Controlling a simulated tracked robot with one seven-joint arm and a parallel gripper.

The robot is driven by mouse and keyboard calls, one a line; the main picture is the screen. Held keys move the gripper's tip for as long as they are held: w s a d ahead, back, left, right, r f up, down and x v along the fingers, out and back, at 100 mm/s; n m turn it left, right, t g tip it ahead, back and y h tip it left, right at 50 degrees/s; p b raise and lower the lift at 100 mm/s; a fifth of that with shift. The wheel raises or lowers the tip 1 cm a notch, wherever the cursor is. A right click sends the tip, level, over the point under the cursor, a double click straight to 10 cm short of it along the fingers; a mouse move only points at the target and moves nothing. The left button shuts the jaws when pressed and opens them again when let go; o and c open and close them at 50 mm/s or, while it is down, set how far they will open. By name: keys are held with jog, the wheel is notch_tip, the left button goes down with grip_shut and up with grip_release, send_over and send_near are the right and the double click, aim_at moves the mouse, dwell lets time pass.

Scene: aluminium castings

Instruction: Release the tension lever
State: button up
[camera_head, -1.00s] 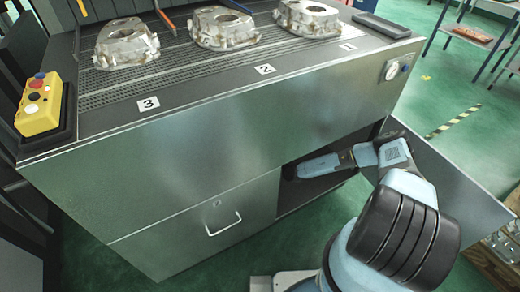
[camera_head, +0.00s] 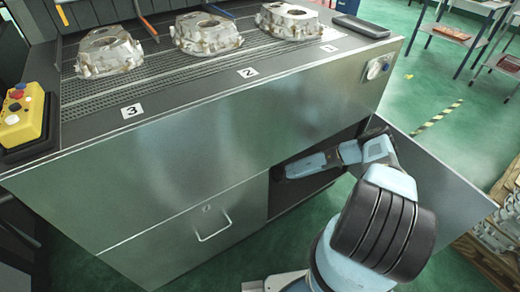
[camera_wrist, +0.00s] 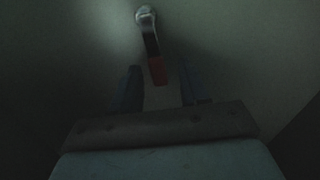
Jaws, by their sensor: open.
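The tension lever (camera_wrist: 151,42) shows in the wrist view, with a bright metal pivot at the top, a dark shaft and a red grip end (camera_wrist: 157,71). It hangs from a dim wall, slightly tilted. My gripper (camera_wrist: 160,86) is open, with one dark finger on each side of the red end's line. Whether the red end is fully between the fingertips or just beyond them, I cannot tell in the dark. In the head view my arm reaches into the open compartment (camera_head: 305,196) in the machine's front; the lever is hidden there.
An open door panel (camera_head: 440,178) stands right of my arm. A closed panel with a handle (camera_head: 213,229) is to the left. Several castings (camera_head: 208,34) sit on the machine top, with a yellow button box (camera_head: 22,118) at its left. Shelving (camera_head: 470,35) stands behind, right.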

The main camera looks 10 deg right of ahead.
jog(key=v, duration=1.3)
jog(key=shift+s, duration=0.35)
jog(key=shift+d, duration=0.15)
